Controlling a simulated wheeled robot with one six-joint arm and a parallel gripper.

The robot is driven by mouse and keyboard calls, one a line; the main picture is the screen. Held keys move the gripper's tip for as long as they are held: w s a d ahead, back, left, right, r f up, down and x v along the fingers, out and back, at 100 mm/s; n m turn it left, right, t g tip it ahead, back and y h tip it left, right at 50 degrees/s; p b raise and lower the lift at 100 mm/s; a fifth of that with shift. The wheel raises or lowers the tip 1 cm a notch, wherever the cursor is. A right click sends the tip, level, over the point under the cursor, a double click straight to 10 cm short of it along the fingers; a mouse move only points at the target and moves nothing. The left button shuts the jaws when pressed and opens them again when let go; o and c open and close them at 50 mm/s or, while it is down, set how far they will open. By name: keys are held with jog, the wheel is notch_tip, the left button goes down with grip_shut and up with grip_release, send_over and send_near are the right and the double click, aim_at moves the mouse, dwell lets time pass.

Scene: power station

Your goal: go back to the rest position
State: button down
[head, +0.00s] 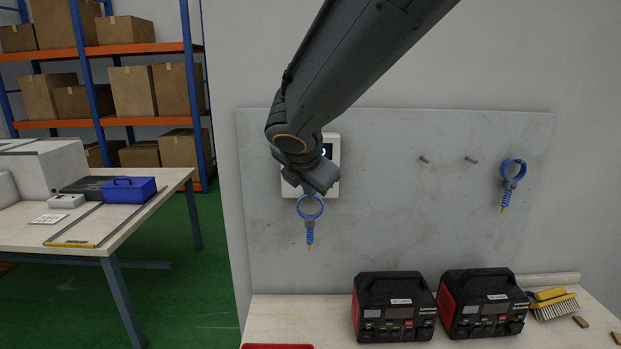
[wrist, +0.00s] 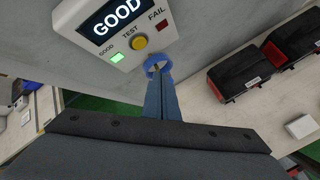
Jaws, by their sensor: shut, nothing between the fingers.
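A white tester (wrist: 128,35) on the panel reads GOOD, with a green lamp lit and a yellow TEST button; in the head view the tester (head: 332,181) is partly hidden by my arm. A blue ring with a coiled cord (head: 310,208) hangs just below my gripper. The blue ring (wrist: 159,62) also shows at my fingertips; whether they touch cannot be told.
Another blue ring with a cord (head: 513,170) hangs at the panel's right, near two bare pegs (head: 447,159). Two black-and-red power units (head: 394,307) and a wire brush (head: 553,305) stand on the bench below. A table with a blue toolbox (head: 129,190) is at left.

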jog(key=s+d+f+m+g+b, duration=0.1)
jog(key=s+d+f+m+g, duration=0.2)
jog(key=s+d+f+m, duration=0.5)
jog(key=s+d+f+m+g+y+b, duration=0.1)
jog(key=s+d+f+m+g, duration=0.3)
jog(key=s+d+f+m, duration=0.5)
jog(key=s+f+m, duration=0.3)
jog(key=f+m, duration=0.1)
jog(key=m, duration=0.6)
jog(key=shift+s+d+f, duration=0.2)
jog(key=shift+s, duration=0.15)
